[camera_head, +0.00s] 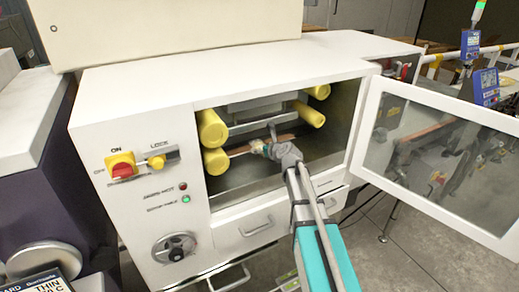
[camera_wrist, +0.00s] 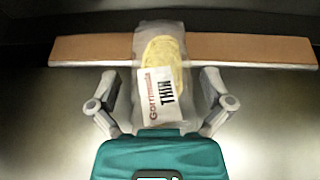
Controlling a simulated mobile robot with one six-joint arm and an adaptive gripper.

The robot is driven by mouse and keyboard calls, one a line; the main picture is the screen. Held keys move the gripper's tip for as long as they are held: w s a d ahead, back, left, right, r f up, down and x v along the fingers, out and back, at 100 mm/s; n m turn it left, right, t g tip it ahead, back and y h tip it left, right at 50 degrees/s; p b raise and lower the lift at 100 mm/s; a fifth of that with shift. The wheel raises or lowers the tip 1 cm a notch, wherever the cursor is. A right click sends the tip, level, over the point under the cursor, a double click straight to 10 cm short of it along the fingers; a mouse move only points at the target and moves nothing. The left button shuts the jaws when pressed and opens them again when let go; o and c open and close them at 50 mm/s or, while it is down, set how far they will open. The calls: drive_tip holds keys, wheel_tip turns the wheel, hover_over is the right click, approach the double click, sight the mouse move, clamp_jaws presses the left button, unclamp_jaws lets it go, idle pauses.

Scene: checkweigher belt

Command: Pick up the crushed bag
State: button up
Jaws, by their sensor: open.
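The crushed bag (camera_wrist: 162,58) is a clear bag with a yellow round food inside and a white label reading "Garrimunda THIN". In the wrist view it lies across a brown bar, with its near end between my fingers. My gripper (camera_wrist: 168,104) is open, with one finger on each side of the bag and a visible gap to it. In the head view my gripper (camera_head: 272,146) reaches into the machine's open compartment. The bag is small there and mostly hidden by my gripper.
The brown bar (camera_wrist: 85,50) runs sideways under the bag. Yellow rollers (camera_head: 212,128) flank the white machine's compartment (camera_head: 236,185) at left and right. Its glazed door (camera_head: 436,160) stands open to the right. A drawer (camera_head: 255,228) is below the opening.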

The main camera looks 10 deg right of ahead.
sight(262, 145)
drive_tip(key=c, duration=1)
drive_tip(key=shift+r, duration=0.25)
wheel_tip(262, 145, up, 4)
drive_tip(key=p, duration=0.4)
drive_tip(key=shift+f, duration=0.2)
drive_tip(key=s+d, duration=0.3)
drive_tip(key=s, duration=0.5)
drive_tip(key=s+d, duration=0.3)
drive_tip(key=s, duration=0.5)
drive_tip(key=shift+s+d+f, duration=0.25)
drive_tip(key=shift+s+d, duration=0.05)
drive_tip(key=shift+s, duration=0.1)
